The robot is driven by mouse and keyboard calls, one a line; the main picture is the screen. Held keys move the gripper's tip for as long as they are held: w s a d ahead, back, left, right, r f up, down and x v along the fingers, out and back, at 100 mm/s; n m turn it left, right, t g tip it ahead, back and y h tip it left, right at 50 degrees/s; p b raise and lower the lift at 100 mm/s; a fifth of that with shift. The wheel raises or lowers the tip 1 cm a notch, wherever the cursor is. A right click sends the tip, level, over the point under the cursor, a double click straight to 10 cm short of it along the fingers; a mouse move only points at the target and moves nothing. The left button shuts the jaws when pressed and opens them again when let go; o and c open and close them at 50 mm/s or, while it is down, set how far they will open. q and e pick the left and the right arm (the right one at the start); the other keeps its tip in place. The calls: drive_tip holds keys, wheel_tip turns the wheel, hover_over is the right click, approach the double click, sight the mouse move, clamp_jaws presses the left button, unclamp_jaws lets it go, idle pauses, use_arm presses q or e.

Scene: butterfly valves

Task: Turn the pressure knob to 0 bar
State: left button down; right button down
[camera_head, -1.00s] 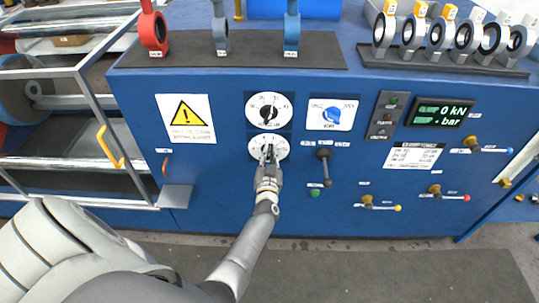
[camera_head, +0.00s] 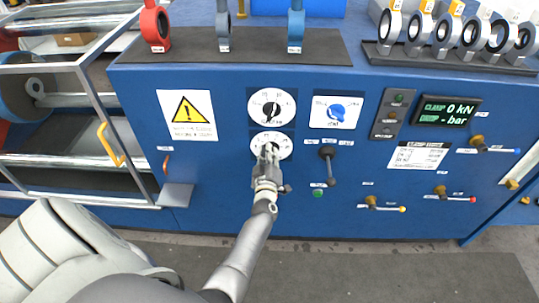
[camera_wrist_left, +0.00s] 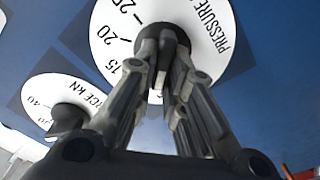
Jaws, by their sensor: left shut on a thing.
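The pressure dial (camera_head: 284,143) is a white disc on the blue panel, below a second white dial. In the left wrist view the pressure dial (camera_wrist_left: 203,22) shows marks such as 15, 20 and 25 and the word PRESSURE. My left gripper (camera_head: 268,150) reaches it from below and covers part of its face. In the left wrist view its fingers (camera_wrist_left: 164,72) are shut on the black pressure knob (camera_wrist_left: 163,36) at the dial's centre. The knob's pointer is mostly hidden, so its exact setting cannot be read. My right gripper is not in view.
The force dial (camera_head: 271,107) sits just above the pressure dial. A blue knob (camera_head: 337,111) and a black lever (camera_head: 328,166) lie to the right. The display (camera_head: 446,112) reads 0 kN and a dash before bar. A warning sign (camera_head: 187,115) is at the left.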

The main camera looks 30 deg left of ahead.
use_arm(q)
drive_tip(key=shift+s+a+f+n+b, duration=0.15)
drive_tip(key=shift+n+b, duration=0.5)
drive_tip(key=shift+n, duration=0.95)
drive_tip(key=shift+w+f+n+b, duration=0.15)
drive_tip(key=shift+n+b, duration=0.45)
drive_tip(key=shift+n, duration=1)
drive_tip(key=shift+s+a+f+n+b, duration=0.15)
drive_tip(key=shift+n+b, duration=0.5)
drive_tip(key=shift+n, duration=0.95)
drive_tip(key=shift+d, duration=0.1)
drive_tip(key=c, duration=1.5)
unclamp_jaws()
